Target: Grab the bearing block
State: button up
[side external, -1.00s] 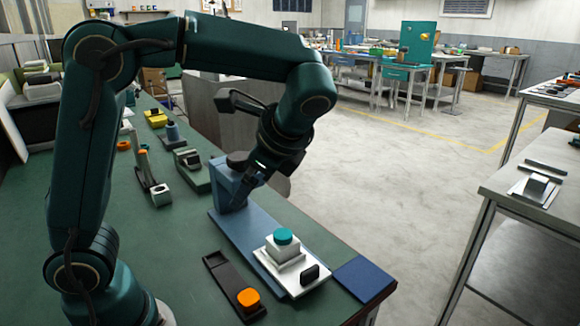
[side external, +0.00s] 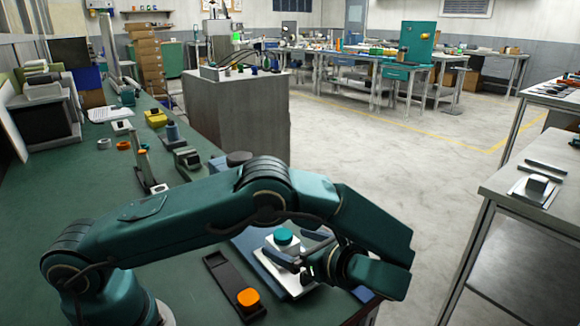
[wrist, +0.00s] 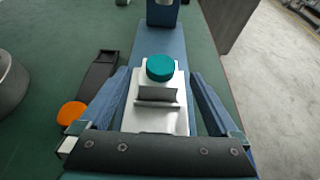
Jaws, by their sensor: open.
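A pale metal block with a round teal cap, which looks like the bearing block, sits on a white stepped plate; its cap (side external: 284,237) shows in the side view and also in the wrist view (wrist: 160,68). A small grey piece with a dark face (wrist: 157,96) stands on the near part of the plate (wrist: 148,124). My gripper (side external: 298,250) is low over the plate, with its open fingers pointing toward the block. In the wrist view, one blue finger (wrist: 104,100) lies left of the block and the other (wrist: 212,104) lies right, with nothing gripped. My arm partly hides the plate in the side view.
The plate rests on a long blue base (wrist: 147,40) with a blue upright (wrist: 162,12) at its far end. A dark tray (side external: 223,272) with an orange knob (side external: 248,297) lies close on the left. The green bench's edge is close on the right.

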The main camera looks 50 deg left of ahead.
jog(key=shift+x, duration=1.75)
grip_shut()
